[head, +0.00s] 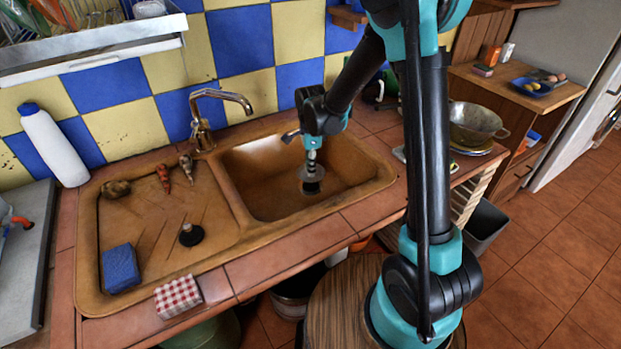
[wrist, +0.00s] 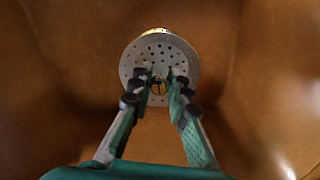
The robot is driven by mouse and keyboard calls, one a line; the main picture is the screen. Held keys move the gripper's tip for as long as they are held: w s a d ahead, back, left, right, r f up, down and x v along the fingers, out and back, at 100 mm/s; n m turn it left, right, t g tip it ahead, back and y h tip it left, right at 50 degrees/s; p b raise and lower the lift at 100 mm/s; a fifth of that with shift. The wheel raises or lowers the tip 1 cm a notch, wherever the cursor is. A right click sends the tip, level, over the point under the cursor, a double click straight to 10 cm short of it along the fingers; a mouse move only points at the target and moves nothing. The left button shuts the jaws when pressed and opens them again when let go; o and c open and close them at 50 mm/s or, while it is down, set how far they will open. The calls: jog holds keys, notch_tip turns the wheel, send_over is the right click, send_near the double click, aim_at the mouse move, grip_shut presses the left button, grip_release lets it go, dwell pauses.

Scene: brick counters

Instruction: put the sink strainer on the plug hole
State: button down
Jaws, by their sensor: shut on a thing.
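The sink strainer (wrist: 160,52) is a round grey disc with small holes, in the middle of the wrist view. My gripper (wrist: 159,80) is shut on its central part. In the head view my gripper (head: 311,172) points down into the brown basin (head: 262,180), with the strainer (head: 312,187) at its tips, low over the basin floor. A bright brass-coloured edge (wrist: 155,30) shows just past the strainer's far rim, perhaps the plug hole's rim. The rest of the plug hole is hidden; I cannot tell whether the strainer touches it.
The drainboard left of the basin holds a black plug (head: 191,235), a blue sponge (head: 121,268), shells (head: 162,177) and a stone-like lump (head: 116,189). A tap (head: 203,130) stands behind. A checked cloth (head: 178,296) lies at the front edge. Basin walls surround my gripper.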

jog(key=shift+f, duration=2.55)
jog(key=c, duration=1.5)
grip_release()
jog(key=shift+f, duration=0.1)
jog(key=shift+o, duration=0.2)
notch_tip(320, 180, up, 12)
jog(key=shift+r, duration=0.15)
